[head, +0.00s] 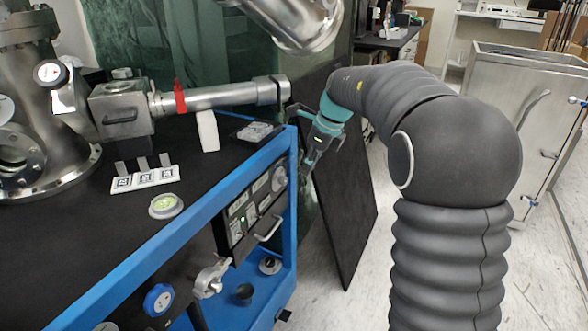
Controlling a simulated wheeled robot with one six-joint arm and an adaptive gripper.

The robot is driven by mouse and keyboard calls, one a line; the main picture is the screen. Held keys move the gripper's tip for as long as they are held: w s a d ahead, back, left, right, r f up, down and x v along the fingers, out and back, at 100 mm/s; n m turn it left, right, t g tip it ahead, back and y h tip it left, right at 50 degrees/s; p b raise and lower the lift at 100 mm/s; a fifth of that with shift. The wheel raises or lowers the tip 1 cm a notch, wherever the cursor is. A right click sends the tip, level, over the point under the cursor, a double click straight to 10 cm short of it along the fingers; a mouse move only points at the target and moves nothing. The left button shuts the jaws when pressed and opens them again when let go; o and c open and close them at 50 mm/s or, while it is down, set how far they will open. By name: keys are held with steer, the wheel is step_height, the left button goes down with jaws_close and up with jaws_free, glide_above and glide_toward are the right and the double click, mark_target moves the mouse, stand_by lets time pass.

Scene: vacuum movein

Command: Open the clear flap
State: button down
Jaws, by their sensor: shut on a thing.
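A control panel (243,216) with several small modules sits under the black tabletop, inside the blue frame. At its right end is a small greyish, see-through cover over a round part (279,178), which looks like the clear flap. My gripper (305,170) is at the blue corner post, just right of this end of the panel, pointing down and toward it. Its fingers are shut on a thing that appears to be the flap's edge. The contact itself is small and partly hidden by the fingers and the post, so the flap's angle cannot be told.
The blue frame (285,140) stands close beside my gripper. A steel tube with a red band (180,96) extends above the tabletop. A dark board (345,190) leans behind my gripper. A silver handle (268,230) sticks out below the panel.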

steer(key=shift+r, duration=0.1)
stand_by(0.4)
steer(key=c, duration=1.1)
jaws_free()
steer(key=shift+a, duration=0.1)
steer(key=v, duration=1.2)
steer(key=shift+w, duration=0.2)
steer(key=shift+a, duration=0.1)
